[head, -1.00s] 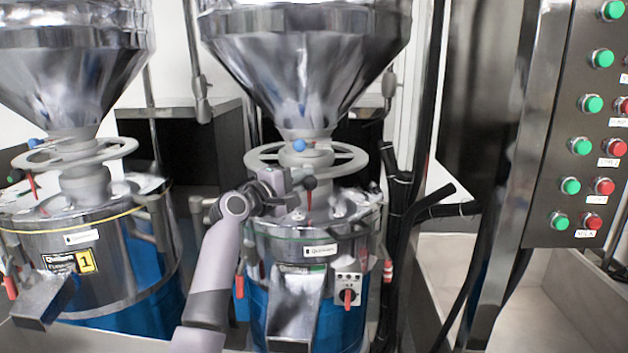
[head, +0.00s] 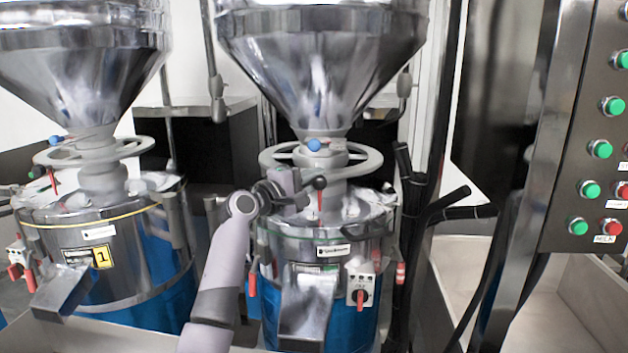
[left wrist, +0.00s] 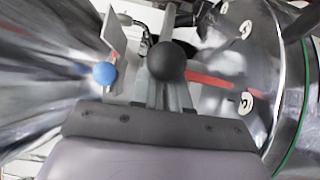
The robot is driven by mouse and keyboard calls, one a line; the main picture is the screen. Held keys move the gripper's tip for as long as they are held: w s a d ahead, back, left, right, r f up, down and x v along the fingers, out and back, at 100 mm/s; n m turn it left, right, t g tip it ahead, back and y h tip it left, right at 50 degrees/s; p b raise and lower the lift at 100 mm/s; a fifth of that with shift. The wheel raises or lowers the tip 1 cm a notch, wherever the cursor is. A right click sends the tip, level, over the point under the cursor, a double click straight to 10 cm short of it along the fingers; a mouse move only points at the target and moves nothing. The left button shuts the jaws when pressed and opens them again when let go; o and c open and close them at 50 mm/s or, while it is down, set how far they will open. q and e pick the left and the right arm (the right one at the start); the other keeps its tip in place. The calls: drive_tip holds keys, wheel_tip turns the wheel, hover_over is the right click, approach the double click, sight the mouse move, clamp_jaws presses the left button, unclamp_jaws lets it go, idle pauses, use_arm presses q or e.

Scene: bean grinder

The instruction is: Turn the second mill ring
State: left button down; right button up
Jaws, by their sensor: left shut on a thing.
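The second mill (head: 330,240) stands in the middle of the head view, with a steel hopper on top and a blue lower body. Its grey spoked ring (head: 370,160) lies level around the neck below the hopper. My left gripper (head: 302,186) is at the near side of the mill, just below the ring's front rim. It is shut on a handle with a black ball knob (head: 319,182); the knob also shows between the fingers in the left wrist view (left wrist: 167,60). The gripper partly hides how the handle joins the mill. My right gripper is out of view.
A similar mill with a yellow number 1 label (head: 102,257) stands to the left. A blue ball (head: 314,145) sits by the second mill's neck. Black hoses (head: 425,215) and a panel of green and red buttons (head: 590,150) are to the right.

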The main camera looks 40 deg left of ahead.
use_arm(q)
drive_tip(key=shift+a+f, duration=0.1)
drive_tip(key=shift+f, duration=0.05)
drive_tip(key=c, duration=0.8)
unclamp_jaws()
drive_tip(key=shift+s, duration=0.25)
drive_tip(key=shift+w, duration=0.1)
drive_tip(key=shift+s+a+b, duration=0.2)
drive_tip(key=shift+s+b, duration=0.1)
drive_tip(key=shift+s, duration=1.5)
drive_tip(key=shift+s+a+b, duration=0.15)
drive_tip(key=shift+s+b, duration=0.1)
drive_tip(key=shift+s, duration=1.5)
